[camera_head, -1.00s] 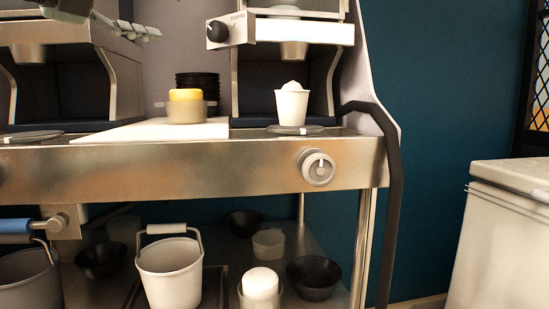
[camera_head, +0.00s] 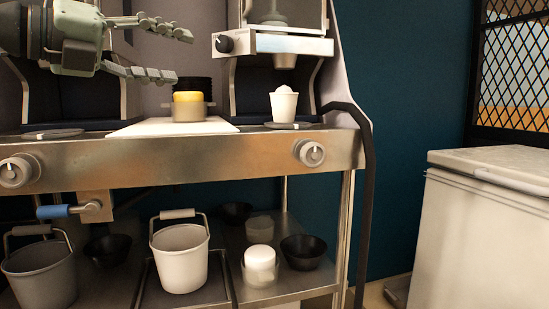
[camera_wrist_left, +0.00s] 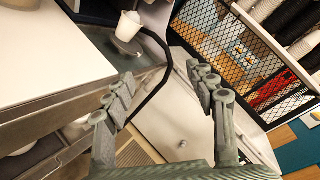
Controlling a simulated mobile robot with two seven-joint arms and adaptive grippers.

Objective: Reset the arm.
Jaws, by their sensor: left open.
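My left gripper (camera_head: 166,52) comes in from the upper left of the head view, above the counter. Its two fingers are spread apart with nothing between them. In the left wrist view the open fingers (camera_wrist_left: 165,95) frame the floor side of the counter and a white chest. A white cup (camera_head: 284,104) with a pale heaped top stands on a round plate under the right dispenser. It also shows in the left wrist view (camera_wrist_left: 128,27), beyond the fingers and apart from them. My right gripper does not show.
A metal pot with yellow contents (camera_head: 188,106) sits on a white board (camera_head: 140,129), near stacked black bowls. A white bucket (camera_head: 180,258), a grey bucket (camera_head: 40,275) and black bowls (camera_head: 303,252) stand on the lower shelf. A white chest (camera_head: 480,230) stands right. A black hose hangs along the counter's right end.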

